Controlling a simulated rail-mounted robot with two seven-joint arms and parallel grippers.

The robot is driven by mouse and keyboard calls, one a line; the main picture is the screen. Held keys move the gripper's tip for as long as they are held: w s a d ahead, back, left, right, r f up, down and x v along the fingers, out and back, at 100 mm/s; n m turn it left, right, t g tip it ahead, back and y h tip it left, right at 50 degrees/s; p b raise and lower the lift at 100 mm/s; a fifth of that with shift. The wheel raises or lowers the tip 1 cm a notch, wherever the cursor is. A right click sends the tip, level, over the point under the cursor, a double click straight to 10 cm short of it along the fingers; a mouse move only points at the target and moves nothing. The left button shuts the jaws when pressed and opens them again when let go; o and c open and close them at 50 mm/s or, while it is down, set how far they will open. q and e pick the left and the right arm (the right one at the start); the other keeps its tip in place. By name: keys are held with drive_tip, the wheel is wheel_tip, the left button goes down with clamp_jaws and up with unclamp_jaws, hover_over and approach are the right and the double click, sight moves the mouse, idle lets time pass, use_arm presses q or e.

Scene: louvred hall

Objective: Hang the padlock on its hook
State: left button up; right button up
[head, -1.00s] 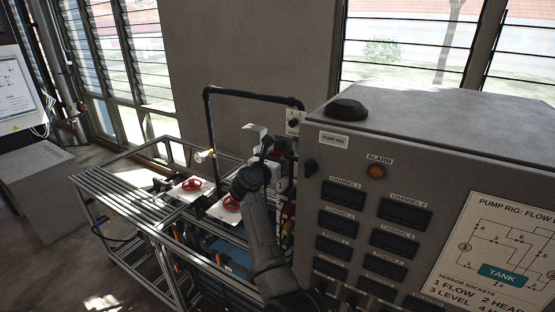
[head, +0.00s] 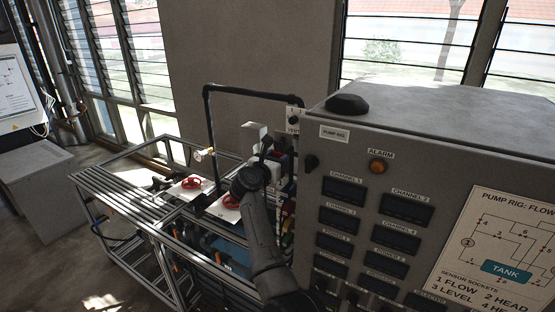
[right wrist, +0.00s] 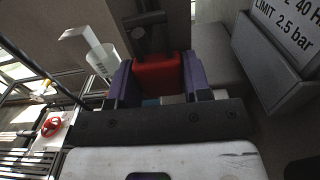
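The padlock (right wrist: 158,73) shows as a red body in the right wrist view, between the two purple fingers of my right gripper (right wrist: 160,80). The fingers press on both its sides. Dark metal parts stand just beyond its top edge; I cannot tell shackle from hook there. In the head view my right gripper (head: 271,170) is beside the left side of the grey cabinet, mostly behind my own wrist, and the padlock cannot be made out. The hook is not clearly seen. My left gripper is not in view.
The grey pump rig cabinet (head: 390,130) stands close on the right. A black pipe (head: 208,130) arches behind my gripper. Red valve wheels (head: 191,182) sit on the metal frame (head: 140,215) at left. A white box-like part (right wrist: 82,42) is near the fingers.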

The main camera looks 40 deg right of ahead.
drive_tip(key=o, duration=0.5)
drive_tip(key=v, duration=0.7)
drive_tip(key=shift+b, duration=0.3)
